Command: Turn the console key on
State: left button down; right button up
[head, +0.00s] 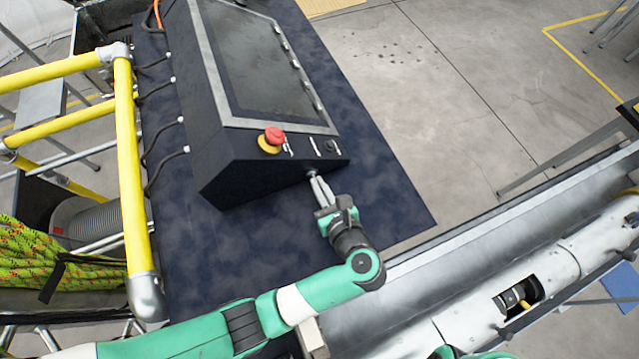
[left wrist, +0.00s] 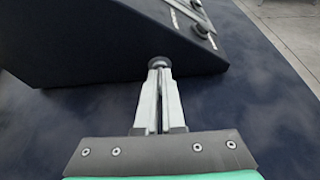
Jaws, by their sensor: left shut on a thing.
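The dark console (head: 255,160) stands on a dark blue mat, its large screen on the sloped top. The console key (left wrist: 158,61) is at a small round fitting low on the console's near side face, mostly hidden by my fingertips. My left gripper (head: 314,182) reaches up to that face from below right. Its two slim fingers are nearly together in the left wrist view (left wrist: 159,72) and shut on the key. The key's turn angle cannot be made out. My right gripper is not in view.
A red emergency button (head: 274,135) on a yellow base and small switches sit on the console top near the key. Yellow railing (head: 126,160) and black cables are at left. The dark mat (head: 385,185) is clear right of the console.

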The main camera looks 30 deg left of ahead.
pick_arm(q)
jog(key=shift+w+d+m, duration=0.1)
jog(key=shift+m, duration=0.2)
jog(key=shift+w+d+f+m+g+y+b, duration=0.15)
jog(key=shift+m+g+y+b, duration=0.4)
jog(key=shift+m+b, duration=0.35)
jog(key=shift+w+m+g+y+b, duration=0.2)
jog(key=shift+m+g+y+b, duration=0.35)
jog(key=shift+m+b, duration=0.65)
jog(key=c, duration=1)
grip_release()
jog(key=shift+d, duration=0.1)
